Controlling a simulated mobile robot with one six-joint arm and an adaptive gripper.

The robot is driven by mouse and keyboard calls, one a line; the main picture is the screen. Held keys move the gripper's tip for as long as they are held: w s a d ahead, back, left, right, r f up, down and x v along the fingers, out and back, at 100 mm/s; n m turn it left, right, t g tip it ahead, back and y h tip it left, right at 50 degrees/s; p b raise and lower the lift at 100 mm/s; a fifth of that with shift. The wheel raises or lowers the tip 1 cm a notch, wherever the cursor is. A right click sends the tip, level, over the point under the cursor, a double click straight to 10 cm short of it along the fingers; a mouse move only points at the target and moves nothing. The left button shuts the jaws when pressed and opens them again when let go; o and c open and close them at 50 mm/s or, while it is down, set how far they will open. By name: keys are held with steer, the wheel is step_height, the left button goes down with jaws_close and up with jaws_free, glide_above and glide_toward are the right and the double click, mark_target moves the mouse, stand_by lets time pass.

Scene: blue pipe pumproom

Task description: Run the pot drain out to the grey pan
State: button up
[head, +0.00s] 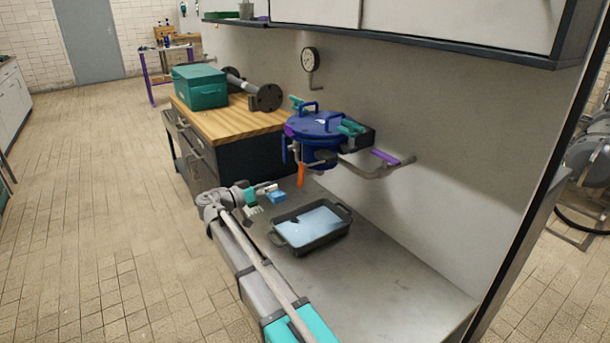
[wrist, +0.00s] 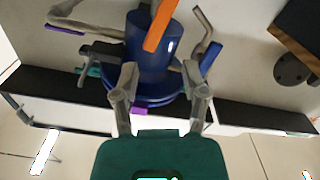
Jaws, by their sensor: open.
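The pot (head: 316,126) is a blue lidded vessel mounted at the wall, with clamps and handles; it also shows in the wrist view (wrist: 150,62). An orange lever (head: 301,175) hangs below it and crosses the pot's body in the wrist view (wrist: 160,26). The dark grey pan (head: 276,239) stands on the metal counter below the pot; its inside looks pale blue. My gripper (head: 270,193) is left of the lever and above the pan's far left side. In the wrist view its two fingers (wrist: 161,82) are spread and empty, facing the pot. The pan does not show there.
A wooden-topped cabinet (head: 215,122) with a green box (head: 200,87) and a flanged pipe (head: 266,98) stands behind, left of the pot. A grey pipe with a purple handle (head: 386,157) runs along the wall. The metal counter (head: 400,285) is clear right of the pan.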

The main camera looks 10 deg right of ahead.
mark_target(300, 176)
steer(key=x, duration=1.4)
stand_by(0.4)
